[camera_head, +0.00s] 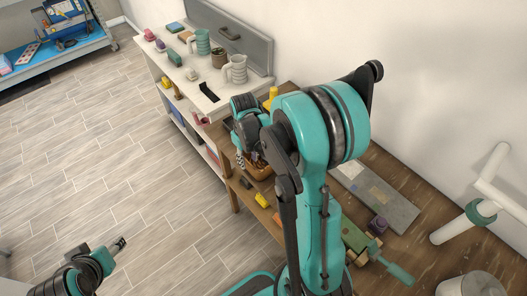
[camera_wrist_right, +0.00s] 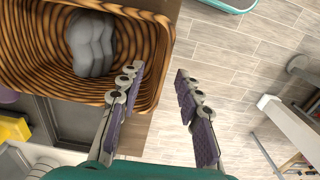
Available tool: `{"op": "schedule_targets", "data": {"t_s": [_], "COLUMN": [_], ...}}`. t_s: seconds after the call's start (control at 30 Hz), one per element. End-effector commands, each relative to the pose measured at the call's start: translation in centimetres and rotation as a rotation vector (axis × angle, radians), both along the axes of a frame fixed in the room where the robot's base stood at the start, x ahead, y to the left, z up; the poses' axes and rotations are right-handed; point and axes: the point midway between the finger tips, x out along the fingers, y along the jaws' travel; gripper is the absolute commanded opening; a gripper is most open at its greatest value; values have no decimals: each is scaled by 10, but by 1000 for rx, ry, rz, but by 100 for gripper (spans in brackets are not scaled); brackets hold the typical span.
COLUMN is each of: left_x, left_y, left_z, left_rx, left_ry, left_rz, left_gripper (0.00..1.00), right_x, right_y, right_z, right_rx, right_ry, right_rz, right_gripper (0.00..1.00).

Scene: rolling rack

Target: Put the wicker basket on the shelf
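The wicker basket (camera_wrist_right: 158,40) fills the upper left of the right wrist view, with a lumpy grey object (camera_wrist_right: 92,44) inside. In the head view the basket (camera_head: 258,170) is small and partly hidden by my right arm, at the front edge of the wooden bench. My right gripper (camera_wrist_right: 160,69) is open at the basket's rim, one finger over the basket side and the other out over the floor; contact is unclear. My left gripper (camera_head: 119,244) is over the floor at lower left, away from the basket; its opening is too small to judge.
A white shelf unit (camera_head: 158,75) with mugs and small items on top adjoins the wooden bench (camera_head: 420,225). A blue rack (camera_head: 68,52) with shelves stands at far upper left. Open wooden floor (camera_head: 100,140) lies between. White pipes (camera_head: 465,222) are at right.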

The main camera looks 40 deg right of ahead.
Motion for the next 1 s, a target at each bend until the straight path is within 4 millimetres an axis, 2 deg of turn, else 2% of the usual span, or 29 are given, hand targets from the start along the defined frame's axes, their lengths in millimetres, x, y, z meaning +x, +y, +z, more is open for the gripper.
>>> {"op": "schedule_targets", "data": {"t_s": [0.37, 0.67, 0.8, 1.0], "left_x": [0, 0, 0, 0], "left_y": [0, 0, 0, 0], "left_z": [-16, -16, -16, -16], "left_rx": [0, 0, 0, 0], "left_ry": [0, 0, 0, 0], "left_rz": [0, 0, 0, 0], "left_gripper": [51, 51, 51, 51], "right_x": [-2, -2, -2, -2], "right_y": [0, 0, 0, 0], "right_z": [-54, -58, -58, -58], "right_rx": [-1, -1, -1, 0], "right_ry": [-2, -2, -2, -2], "right_rz": [-1, -1, -1, -1], "right_gripper": [35, 35, 0, 0]}}
